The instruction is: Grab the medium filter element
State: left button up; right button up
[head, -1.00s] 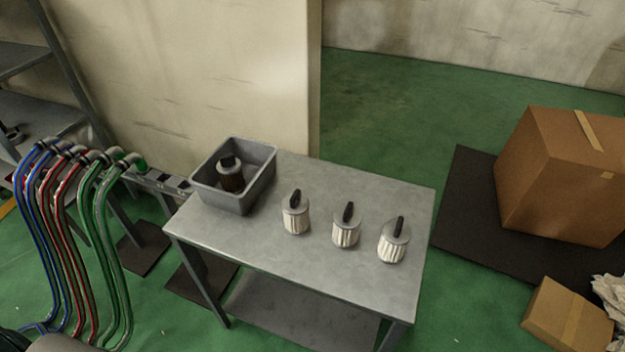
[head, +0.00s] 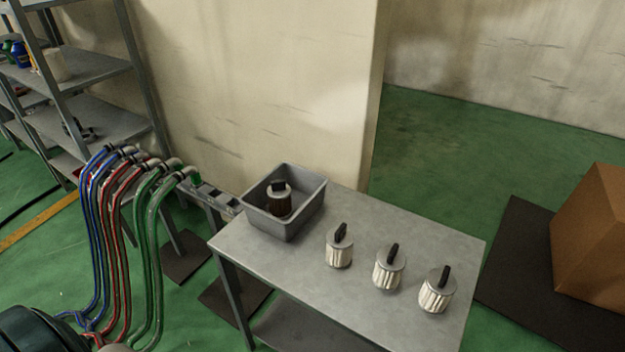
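Three white pleated filter elements with grey caps and black handles stand upright in a row on the grey metal table (head: 300,259). They are the left one (head: 339,247), the middle one (head: 389,268) and the right one (head: 437,291). They look close in size, and I cannot tell for sure which is the medium one. A darker, brownish filter element (head: 279,199) stands in the grey bin (head: 285,228) at the table's back left corner. Neither of my grippers shows in the head view.
Blue, red and green hoses (head: 150,250) hang left of the table. A metal shelf rack (head: 100,75) stands at the back left. A cardboard box (head: 592,240) sits on a dark mat (head: 525,270) at right. Green floor is clear behind the table's right side.

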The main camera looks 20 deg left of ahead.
aim_at(391, 262)
jog(key=l+u, duration=0.25)
jog(key=u, duration=0.2)
jog(key=l+u, duration=0.2)
jog(key=u, duration=0.2)
jog(key=l+u, duration=0.25)
jog(key=u, duration=0.2)
jog(key=k+l+u, duration=0.1)
jog(key=l, duration=0.4)
jog(key=k+l+u, duration=0.15)
jog(key=k+l, duration=0.15)
jog(key=l, duration=0.15)
jog(key=k+l+u, duration=0.1)
jog(key=k+l, duration=0.15)
jog(key=l, duration=0.2)
jog(key=k+l+u, duration=0.1)
jog(key=k+l, duration=0.15)
jog(key=l, duration=0.2)
